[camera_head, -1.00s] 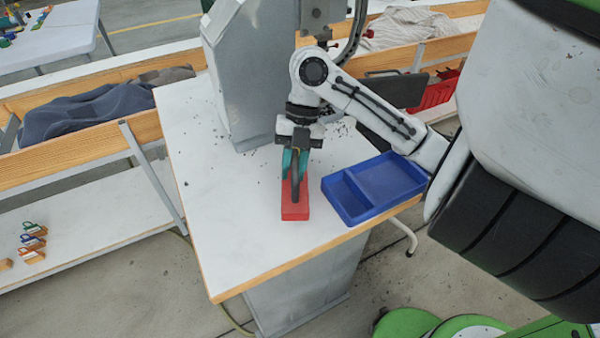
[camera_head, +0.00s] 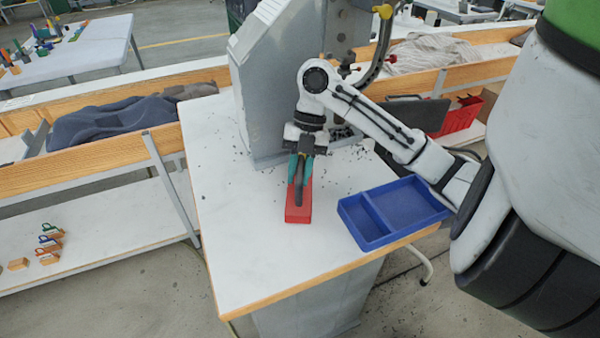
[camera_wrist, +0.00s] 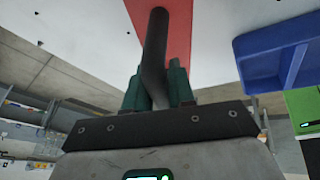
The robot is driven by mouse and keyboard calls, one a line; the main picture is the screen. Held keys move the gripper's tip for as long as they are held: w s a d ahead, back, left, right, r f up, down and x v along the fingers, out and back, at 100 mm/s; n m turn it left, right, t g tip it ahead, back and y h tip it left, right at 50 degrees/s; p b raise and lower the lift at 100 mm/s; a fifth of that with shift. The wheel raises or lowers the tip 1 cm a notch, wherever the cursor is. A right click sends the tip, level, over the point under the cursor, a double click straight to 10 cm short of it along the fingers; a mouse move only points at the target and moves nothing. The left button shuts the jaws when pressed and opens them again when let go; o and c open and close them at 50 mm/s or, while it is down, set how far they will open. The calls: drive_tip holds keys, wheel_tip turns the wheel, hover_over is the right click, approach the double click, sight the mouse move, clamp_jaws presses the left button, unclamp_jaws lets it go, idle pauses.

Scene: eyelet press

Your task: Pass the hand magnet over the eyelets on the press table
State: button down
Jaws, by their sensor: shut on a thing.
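The hand magnet is a red block (camera_head: 298,212) with a dark handle, on or just above the white press table (camera_head: 240,265); I cannot tell if it touches the top. My gripper (camera_head: 301,170), with teal fingers, is shut on the dark handle from above. In the wrist view the handle (camera_wrist: 154,45) runs between the two fingers (camera_wrist: 158,85), with the red block (camera_wrist: 180,35) beyond it. Small dark eyelets (camera_head: 258,181) lie scattered on the table, mostly around the foot of the press (camera_head: 275,85) and left of the magnet.
A blue two-part tray (camera_head: 352,222) stands right of the magnet near the table edge; it also shows in the wrist view (camera_wrist: 265,50). The grey press rises behind my gripper. The table's front left is clear. A wooden-sided bench with dark cloth (camera_head: 110,122) lies to the left.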

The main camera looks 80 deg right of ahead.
drive_tip(key=shift+r+p, duration=2.7)
drive_tip(key=shift+r, duration=0.85)
